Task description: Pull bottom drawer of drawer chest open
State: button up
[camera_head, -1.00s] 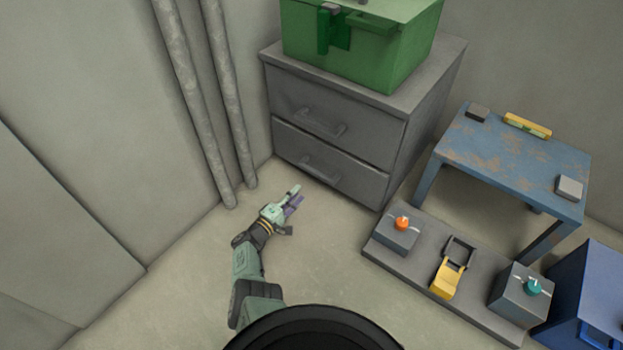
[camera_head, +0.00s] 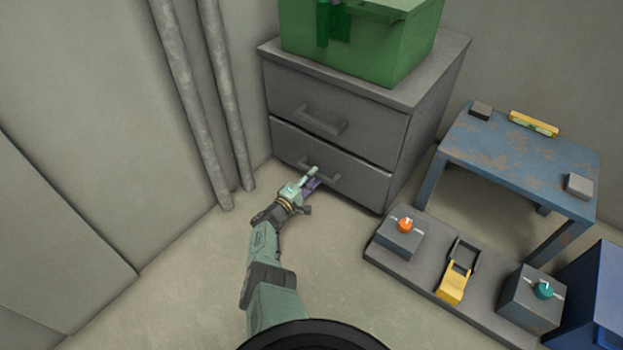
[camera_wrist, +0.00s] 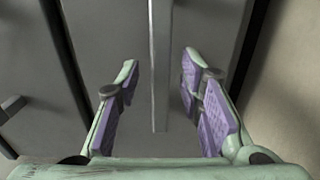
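The grey drawer chest (camera_head: 392,150) stands against the back wall with two drawers. Its bottom drawer (camera_head: 355,186) appears shut, and its bar handle (camera_head: 326,177) is partly hidden by my gripper. Gaps show between the bar and both pads. The top drawer (camera_head: 340,105) with its own handle (camera_head: 322,122) appears shut.
A green box (camera_head: 400,50) sits on the chest. Two pipes (camera_head: 224,100) run up the wall at left. A low grey platform (camera_head: 425,272) with knob boxes and a yellow piece lies at right, before a blue table (camera_head: 520,150). The floor at left is clear.

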grip_shut()
dwell(0.7)
